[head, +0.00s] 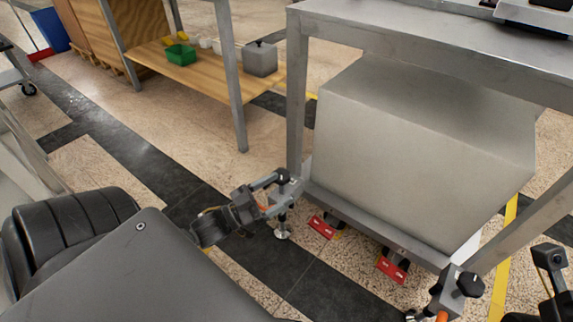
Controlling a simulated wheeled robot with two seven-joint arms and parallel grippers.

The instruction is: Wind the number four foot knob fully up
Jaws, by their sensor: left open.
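A levelling foot with a small black knob (283,175) stands at the near left corner of the grey metal frame, its round pad (282,234) at the floor. My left gripper (277,193) is open at this corner, its fingers spread beside the knob and bracket. I cannot tell whether they touch. A second black knob (470,284) sits on a bracket at the frame's lower right corner. No number is legible on either knob. A dark part at the right edge looks like my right gripper (550,262), cut off by the picture, its jaws unclear.
A large grey box (420,150) fills the frame under the metal top (400,35). A wooden-shelved bench (195,70) holds a green bin (181,54).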

